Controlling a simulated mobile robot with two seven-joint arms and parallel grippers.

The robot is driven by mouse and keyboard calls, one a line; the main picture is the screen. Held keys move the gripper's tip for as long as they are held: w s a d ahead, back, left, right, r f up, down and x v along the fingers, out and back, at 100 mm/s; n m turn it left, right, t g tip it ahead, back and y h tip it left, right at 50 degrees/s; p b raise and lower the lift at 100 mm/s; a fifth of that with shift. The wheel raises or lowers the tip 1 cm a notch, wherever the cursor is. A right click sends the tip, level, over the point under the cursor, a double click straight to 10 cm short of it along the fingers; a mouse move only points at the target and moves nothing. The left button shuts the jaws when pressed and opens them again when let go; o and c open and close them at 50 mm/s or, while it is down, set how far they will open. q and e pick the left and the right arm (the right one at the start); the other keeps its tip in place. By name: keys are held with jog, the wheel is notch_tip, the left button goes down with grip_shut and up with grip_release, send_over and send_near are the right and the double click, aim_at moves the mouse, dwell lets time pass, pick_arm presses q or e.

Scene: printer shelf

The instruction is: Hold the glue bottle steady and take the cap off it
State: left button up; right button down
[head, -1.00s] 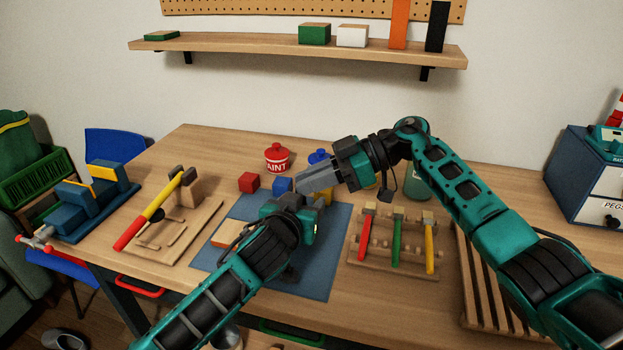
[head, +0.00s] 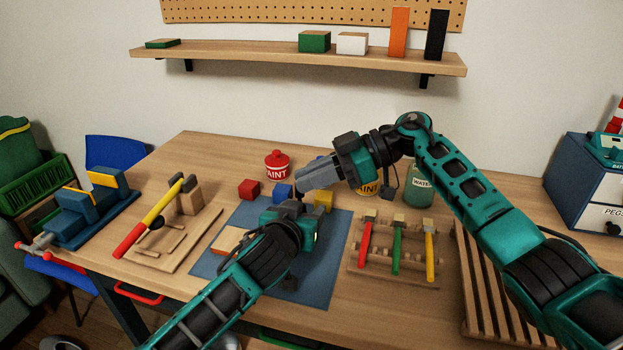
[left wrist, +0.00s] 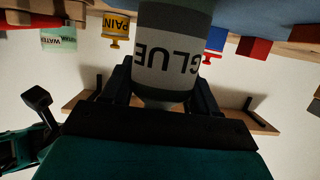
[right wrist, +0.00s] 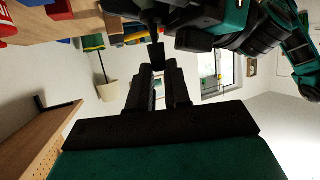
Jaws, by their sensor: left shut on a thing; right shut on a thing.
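My left gripper (head: 296,202) is over the blue mat, shut on the glue bottle (left wrist: 168,52). In the left wrist view the bottle stands between the two fingers, with its GLUE label upside down in that picture. The bottle is hidden behind my grippers in the head view. My right gripper (head: 303,190) comes in from the right, just above and behind the left one. In the right wrist view its fingers (right wrist: 158,75) are close together. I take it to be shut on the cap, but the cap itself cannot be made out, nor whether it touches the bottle.
Red, blue and yellow blocks and the red paint tin (head: 277,164) stand behind the blue mat (head: 318,275). A rack with several tools (head: 395,262) is to the right, a wooden board (head: 185,235) to the left. The WATER jar (head: 419,188) is beneath my right arm.

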jog(key=shift+r, duration=0.1)
pick_arm(q)
jog(key=o, duration=1.6)
pick_arm(e)
notch_tip(320, 180, up, 4)
jog(key=shift+f, duration=0.1)
